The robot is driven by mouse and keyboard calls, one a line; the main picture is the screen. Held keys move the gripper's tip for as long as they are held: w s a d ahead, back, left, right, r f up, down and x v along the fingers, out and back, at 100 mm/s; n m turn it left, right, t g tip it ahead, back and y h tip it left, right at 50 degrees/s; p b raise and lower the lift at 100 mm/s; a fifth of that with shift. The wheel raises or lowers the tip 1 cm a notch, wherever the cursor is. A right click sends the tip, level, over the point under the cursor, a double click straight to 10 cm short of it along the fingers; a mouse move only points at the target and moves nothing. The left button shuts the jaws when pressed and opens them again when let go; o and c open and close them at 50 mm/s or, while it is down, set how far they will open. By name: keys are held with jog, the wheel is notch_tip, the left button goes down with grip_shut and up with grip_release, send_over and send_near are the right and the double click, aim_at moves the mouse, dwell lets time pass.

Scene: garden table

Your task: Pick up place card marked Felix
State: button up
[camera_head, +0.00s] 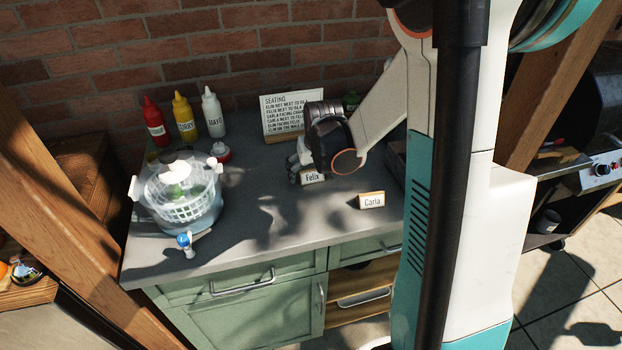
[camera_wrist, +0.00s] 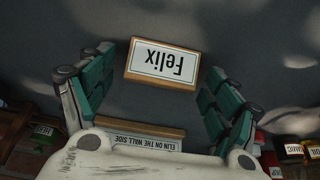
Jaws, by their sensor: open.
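The place card marked Felix (camera_head: 312,177) stands on the grey countertop (camera_head: 270,240) in the head view, beside my gripper (camera_head: 299,168). In the wrist view the Felix card (camera_wrist: 163,62) appears upside down, a white label on a wooden block. It lies ahead of and between the two teal fingers of my gripper (camera_wrist: 158,85), which are spread apart with nothing held. I cannot tell whether either finger touches the card. The card's wooden block is partly hidden by my gripper in the head view.
A Carla card (camera_head: 371,200) stands to the right. A seating sign (camera_head: 285,117) is behind my gripper. Red, yellow and white bottles (camera_head: 184,120) and a salad spinner (camera_head: 180,190) stand left. The counter's front middle is clear except for shadows.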

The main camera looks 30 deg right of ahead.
jog(key=c, duration=1)
jog(key=shift+r, duration=0.1)
jog(key=shift+c, duration=0.2)
